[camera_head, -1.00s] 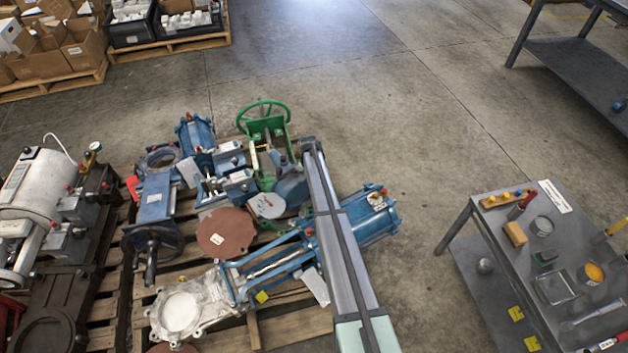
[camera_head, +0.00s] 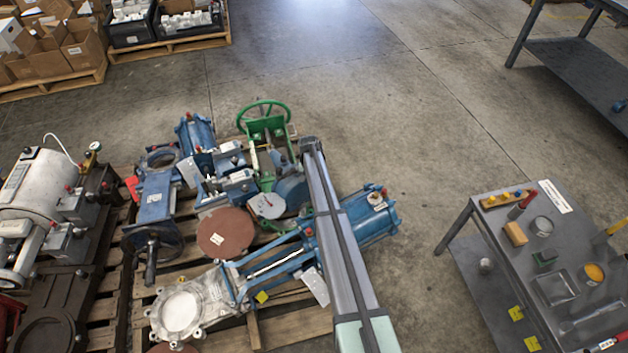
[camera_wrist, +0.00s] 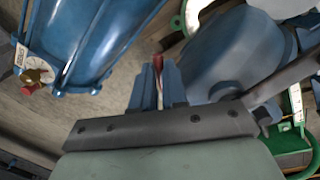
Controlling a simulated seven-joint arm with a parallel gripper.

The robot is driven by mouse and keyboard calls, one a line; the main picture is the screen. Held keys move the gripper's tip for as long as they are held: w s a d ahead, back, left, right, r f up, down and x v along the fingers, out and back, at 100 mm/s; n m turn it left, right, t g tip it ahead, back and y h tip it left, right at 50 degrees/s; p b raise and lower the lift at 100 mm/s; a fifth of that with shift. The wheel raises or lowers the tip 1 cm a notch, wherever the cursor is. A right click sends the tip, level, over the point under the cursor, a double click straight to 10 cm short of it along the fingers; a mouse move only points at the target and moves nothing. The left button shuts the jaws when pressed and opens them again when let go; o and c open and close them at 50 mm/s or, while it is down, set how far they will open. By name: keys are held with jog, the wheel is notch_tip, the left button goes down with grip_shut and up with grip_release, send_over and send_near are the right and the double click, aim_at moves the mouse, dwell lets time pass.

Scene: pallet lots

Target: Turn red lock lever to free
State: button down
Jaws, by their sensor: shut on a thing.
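A red lock lever (camera_wrist: 158,62) stands between the two blue fingers of my gripper (camera_wrist: 157,88) in the wrist view. My gripper is shut on it, with the red end showing above the fingertips. The lever's base and whatever it is mounted on are hidden by the fingers and the gripper body. In the head view my own long grey arm reaches over the valves on the pallet and hides both the fingers and the lever. I cannot tell the lever's lock position.
A blue cylinder (camera_wrist: 95,40) lies left of the fingers, and a rounded blue housing (camera_wrist: 225,55) is close on the right. A green handwheel (camera_head: 264,112) stands beyond my arm. A grey tool table (camera_head: 480,235) is at the right, with open floor between.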

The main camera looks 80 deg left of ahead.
jog(key=shift+w+a+n+y, duration=0.25)
jog(key=shift+w+n+y, duration=0.5)
jog(key=shift+n, duration=2.2)
jog(key=shift+w+a+n+y, duration=0.35)
jog(key=shift+w+n, duration=0.75)
jog(key=shift+n, duration=1.9)
jog(key=shift+w+a+n+y, duration=0.1)
jog(key=shift+w+n+y, duration=0.7)
jog(key=shift+n, duration=2.15)
jog(key=shift+w, duration=0.1)
jog(key=c, duration=1.2)
grip_release()
jog(key=shift+o, duration=0.2)
